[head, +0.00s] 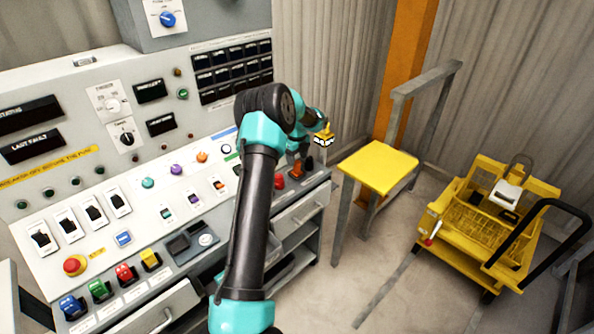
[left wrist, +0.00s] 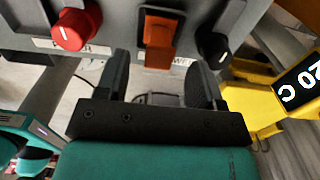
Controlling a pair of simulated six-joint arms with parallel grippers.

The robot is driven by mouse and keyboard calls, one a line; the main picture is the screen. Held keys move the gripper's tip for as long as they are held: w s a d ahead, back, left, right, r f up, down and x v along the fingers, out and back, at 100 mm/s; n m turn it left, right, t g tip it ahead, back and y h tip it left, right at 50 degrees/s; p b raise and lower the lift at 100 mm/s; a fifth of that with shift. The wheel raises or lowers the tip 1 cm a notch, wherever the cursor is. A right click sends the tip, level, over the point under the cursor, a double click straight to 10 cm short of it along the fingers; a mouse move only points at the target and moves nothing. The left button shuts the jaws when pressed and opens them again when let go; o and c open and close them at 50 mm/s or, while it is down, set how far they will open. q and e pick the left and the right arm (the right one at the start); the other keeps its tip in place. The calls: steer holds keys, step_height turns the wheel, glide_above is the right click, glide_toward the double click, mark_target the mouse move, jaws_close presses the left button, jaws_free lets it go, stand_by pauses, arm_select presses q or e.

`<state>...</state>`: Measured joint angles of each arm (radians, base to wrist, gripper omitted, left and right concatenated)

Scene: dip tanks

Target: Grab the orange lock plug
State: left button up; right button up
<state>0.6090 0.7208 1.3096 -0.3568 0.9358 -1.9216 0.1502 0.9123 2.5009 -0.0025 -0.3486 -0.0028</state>
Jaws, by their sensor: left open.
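The orange lock plug (left wrist: 160,32) sits on the grey panel at the top middle of the left wrist view, with a small plate below it. In the head view it is a small orange piece (head: 297,173) near the right end of the console. My left gripper (left wrist: 160,80) is open, its two dark fingers pointing toward the plug, one on either side of it in the picture. I see no contact with it; the depth gap is hard to tell. In the head view the left gripper (head: 301,153) is partly hidden by its arm. My right gripper is not in view.
A red knob (left wrist: 76,27) and a black knob (left wrist: 214,47) flank the plug closely. A yellow device with a display (head: 324,137) is just beyond the console's right end. A yellow-topped stand (head: 378,166) and a yellow cart (head: 460,250) stand right, with open floor between.

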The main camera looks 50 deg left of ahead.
mark_target(297, 163)
arm_select(q)
steer(key=shift+d+f, duration=0.15)
steer(key=shift+f, duration=2.35)
steer(key=c, duration=1)
steer(key=shift+r, duration=0.1)
steer(key=shift+c, duration=0.2)
steer(key=shift+r, duration=1.45)
steer(key=shift+s+d+r, duration=0.15)
steer(key=shift+d+r, duration=0.05)
steer(key=shift+r, duration=0.05)
steer(key=s+d+r, duration=0.1)
steer(key=s+d, duration=0.8)
steer(key=d, duration=0.3)
steer(key=shift+s+r, duration=0.2)
steer(key=shift+s, duration=0.15)
steer(key=shift+d, duration=0.1)
